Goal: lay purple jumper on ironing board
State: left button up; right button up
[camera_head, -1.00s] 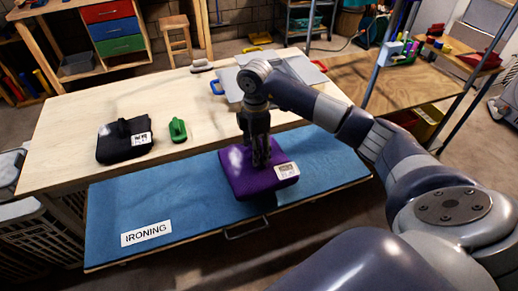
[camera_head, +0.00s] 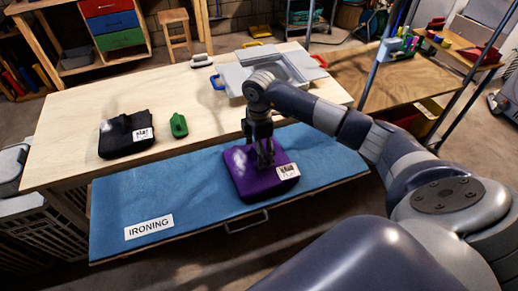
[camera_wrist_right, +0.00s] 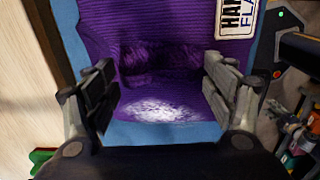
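The purple jumper (camera_head: 240,178) lies folded on the blue ironing board (camera_head: 185,205), toward its right half, with a white label facing up. My right gripper (camera_head: 265,163) is just above the jumper in the head view. In the right wrist view, its two fingers (camera_wrist_right: 158,95) stand wide apart on either side of a raised fold of the jumper (camera_wrist_right: 165,30), with nothing clamped between them. The blue board shows around the jumper's edges there. My left gripper is not in view.
Behind the board, a wooden table holds a black folded garment (camera_head: 118,141), a green object (camera_head: 179,125) and a grey case (camera_head: 240,72) with coloured handles. The board's left half is bare apart from its IRONING label (camera_head: 149,226). A metal post (camera_head: 372,75) stands at right.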

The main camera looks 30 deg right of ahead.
jog(key=shift+r, duration=0.25)
pick_arm(q)
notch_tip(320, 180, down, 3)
jog(key=b, duration=0.3)
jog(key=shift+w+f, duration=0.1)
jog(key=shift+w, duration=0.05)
pick_arm(e)
notch_tip(320, 180, up, 12)
